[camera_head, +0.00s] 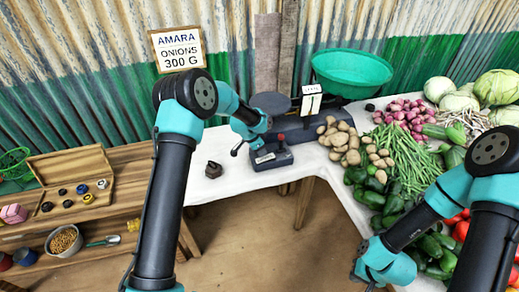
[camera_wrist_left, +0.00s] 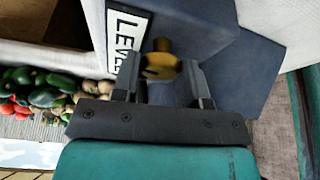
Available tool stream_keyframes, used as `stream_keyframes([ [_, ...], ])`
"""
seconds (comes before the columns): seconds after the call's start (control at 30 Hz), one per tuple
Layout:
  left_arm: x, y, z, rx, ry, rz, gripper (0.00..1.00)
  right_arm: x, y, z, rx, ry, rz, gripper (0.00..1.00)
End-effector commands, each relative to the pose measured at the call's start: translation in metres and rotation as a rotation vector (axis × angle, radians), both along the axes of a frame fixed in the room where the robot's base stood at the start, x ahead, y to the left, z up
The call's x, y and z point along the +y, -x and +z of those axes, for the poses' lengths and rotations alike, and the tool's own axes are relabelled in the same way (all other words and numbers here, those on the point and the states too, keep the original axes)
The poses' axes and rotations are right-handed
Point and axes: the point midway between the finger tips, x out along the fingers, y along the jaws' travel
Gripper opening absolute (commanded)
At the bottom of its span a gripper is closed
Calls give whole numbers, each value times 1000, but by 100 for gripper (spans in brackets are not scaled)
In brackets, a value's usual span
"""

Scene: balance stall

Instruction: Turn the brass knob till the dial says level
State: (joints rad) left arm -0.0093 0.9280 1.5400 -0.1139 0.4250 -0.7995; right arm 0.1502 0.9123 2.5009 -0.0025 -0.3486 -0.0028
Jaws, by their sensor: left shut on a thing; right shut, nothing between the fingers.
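The brass knob (camera_wrist_left: 160,62) shows in the left wrist view between the fingers of my left gripper (camera_wrist_left: 160,85), on a dark blue-grey housing (camera_wrist_left: 208,30). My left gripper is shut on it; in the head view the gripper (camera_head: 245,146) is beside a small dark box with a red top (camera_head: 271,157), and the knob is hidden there. A white plate lettered "LEVEL" (camera_wrist_left: 126,38) is beside the knob in the wrist view. The scale's white dial (camera_head: 311,101) is too small to read. My right gripper (camera_head: 368,276) is shut and empty at the lower right.
A green pan (camera_head: 351,70) and a dark plate (camera_head: 270,103) top the scale. A dark weight (camera_head: 213,170) stands on the white counter left of the box. Potatoes (camera_head: 347,142), onions and greens crowd the right. An open wooden case (camera_head: 76,166) is at left.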

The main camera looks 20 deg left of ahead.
Motion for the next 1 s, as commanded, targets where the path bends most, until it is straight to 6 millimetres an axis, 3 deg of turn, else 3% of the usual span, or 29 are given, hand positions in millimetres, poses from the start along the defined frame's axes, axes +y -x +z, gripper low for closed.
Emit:
stream_keyframes([
  [0.3, 0, 0, 1, -2, 1, 10, 16, 0, 0, 0, 0, 0, 0, 0],
  [0.33, 0, 0, 1, -2, 1, 10, 42, 0, 0, 0, 0, 0, 0, 0],
  [0.57, 0, 0, 0, -1, 1, 10, 64, 0, 0, 0, 0, 0, 0, 0],
  [1.0, 3, 2, 9, -2, 1, 10, 65, 0, 0, 0, 0, 0, 0, 0],
])
